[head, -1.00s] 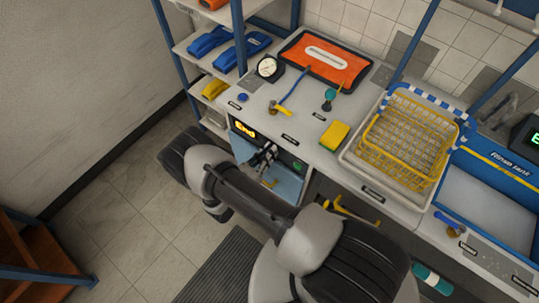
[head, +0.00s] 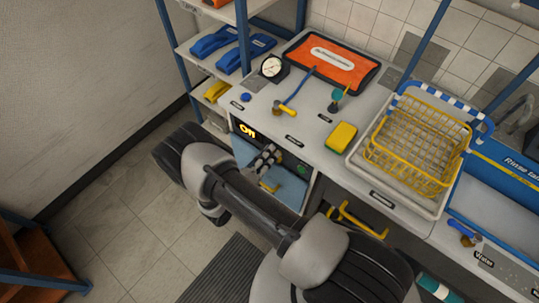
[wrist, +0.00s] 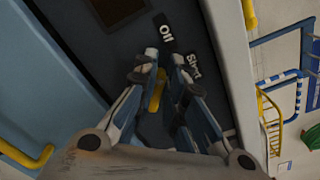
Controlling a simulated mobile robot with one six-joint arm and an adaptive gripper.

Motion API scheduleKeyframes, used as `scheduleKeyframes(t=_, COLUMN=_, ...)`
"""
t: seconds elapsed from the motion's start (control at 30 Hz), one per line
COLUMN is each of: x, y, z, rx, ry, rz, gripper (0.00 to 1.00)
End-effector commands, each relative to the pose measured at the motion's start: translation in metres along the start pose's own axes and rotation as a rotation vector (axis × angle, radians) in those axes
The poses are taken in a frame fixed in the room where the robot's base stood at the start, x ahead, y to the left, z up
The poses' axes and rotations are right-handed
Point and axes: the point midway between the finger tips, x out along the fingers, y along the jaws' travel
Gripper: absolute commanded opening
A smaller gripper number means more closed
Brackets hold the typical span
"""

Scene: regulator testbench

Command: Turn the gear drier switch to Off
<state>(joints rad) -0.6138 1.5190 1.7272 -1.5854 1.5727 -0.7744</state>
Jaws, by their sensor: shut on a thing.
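The gear drier (head: 285,187) is a blue-fronted cabinet under the counter, with a dark control strip and an orange display (head: 247,130) that appears to read "Off". In the wrist view, the yellow switch knob (wrist: 155,92) sits on the dark panel between my fingers. Its visible part points up toward the "Off" label (wrist: 167,33); the "Start" label (wrist: 194,75) lies to the right. My gripper (wrist: 164,65) is shut on the knob, and the fingers hide part of it. In the head view, my gripper (head: 266,158) is at the control strip; the knob is hidden there.
A green button (head: 302,169) sits right of my gripper on the strip. A yellow handle (head: 268,186) is on the drier door below. The counter above holds a yellow sponge (head: 341,136) and a yellow wire basket (head: 415,140). Floor (head: 140,215) is clear at left.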

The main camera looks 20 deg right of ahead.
Motion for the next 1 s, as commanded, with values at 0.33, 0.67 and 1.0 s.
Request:
scheduleKeyframes(t=0.33, x=0.0, y=0.0002, z=-0.001, rx=-0.012, ry=0.002, rz=0.001, gripper=0.0)
scheduleKeyframes(t=0.67, x=0.0, y=0.0002, z=-0.0006, rx=-0.01, ry=0.001, rz=0.001, gripper=0.26)
scheduleKeyframes(t=1.0, x=-0.0001, y=0.0002, z=-0.0002, rx=-0.009, ry=0.001, rz=0.0, gripper=0.31)
